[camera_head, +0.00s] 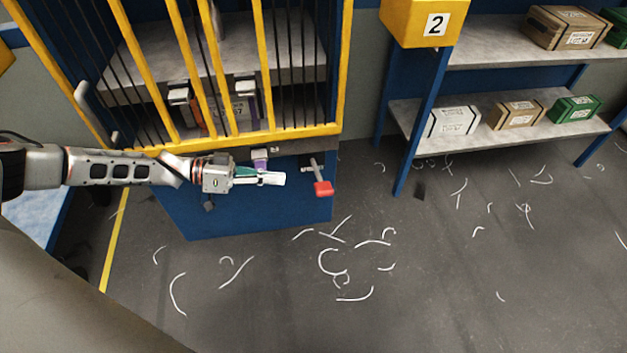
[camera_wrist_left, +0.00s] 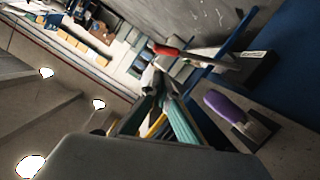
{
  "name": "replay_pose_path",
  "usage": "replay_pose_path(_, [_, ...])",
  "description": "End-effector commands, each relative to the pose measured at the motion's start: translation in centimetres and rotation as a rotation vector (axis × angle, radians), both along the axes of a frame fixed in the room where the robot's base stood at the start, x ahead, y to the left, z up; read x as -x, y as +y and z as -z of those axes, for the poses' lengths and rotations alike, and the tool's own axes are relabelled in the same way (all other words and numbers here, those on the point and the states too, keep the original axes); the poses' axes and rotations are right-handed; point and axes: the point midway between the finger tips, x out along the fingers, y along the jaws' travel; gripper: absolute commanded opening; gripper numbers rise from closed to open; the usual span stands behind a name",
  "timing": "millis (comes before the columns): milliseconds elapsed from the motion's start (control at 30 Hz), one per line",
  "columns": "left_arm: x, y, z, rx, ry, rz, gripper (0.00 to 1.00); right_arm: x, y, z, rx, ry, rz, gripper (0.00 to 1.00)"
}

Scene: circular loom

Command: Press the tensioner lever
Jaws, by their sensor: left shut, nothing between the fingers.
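Two levers are on the blue lower front of the loom (camera_head: 180,215). One has a red handle (camera_head: 322,188) on a grey arm, right of my left gripper; it also shows at the upper middle of the left wrist view (camera_wrist_left: 165,50). The other has a purple handle (camera_head: 260,154), just behind my gripper in the head view and at the right in the left wrist view (camera_wrist_left: 224,104). I cannot tell by marking which is the tensioner lever. My left gripper (camera_head: 280,179) is shut and empty, pointing right, apart from the red handle. My right gripper is not in view.
Yellow bars (camera_head: 232,70) guard the loom above the panel. A shelf (camera_head: 560,130) with boxes stands at the right, with blue posts. White thread scraps (camera_head: 330,262) litter the grey floor, which is otherwise open in front of the panel.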

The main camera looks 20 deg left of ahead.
Motion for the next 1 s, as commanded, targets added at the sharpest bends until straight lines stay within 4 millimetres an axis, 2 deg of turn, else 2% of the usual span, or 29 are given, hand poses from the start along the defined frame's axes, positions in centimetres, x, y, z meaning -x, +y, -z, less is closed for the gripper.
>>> replay_pose_path(233, [-0.6, -1.2, 0.4, 0.0, 0.0, 0.002, 0.0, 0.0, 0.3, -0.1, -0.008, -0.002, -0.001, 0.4])
replay_pose_path(700, [-4.0, -7.5, 2.1, 0.0, 0.0, 0.002, 0.0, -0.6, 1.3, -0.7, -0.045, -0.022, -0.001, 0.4])
replay_pose_path(1000, [-4.6, -8.6, 2.2, -0.001, -0.003, 0.001, 0.0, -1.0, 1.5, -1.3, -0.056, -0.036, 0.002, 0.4])
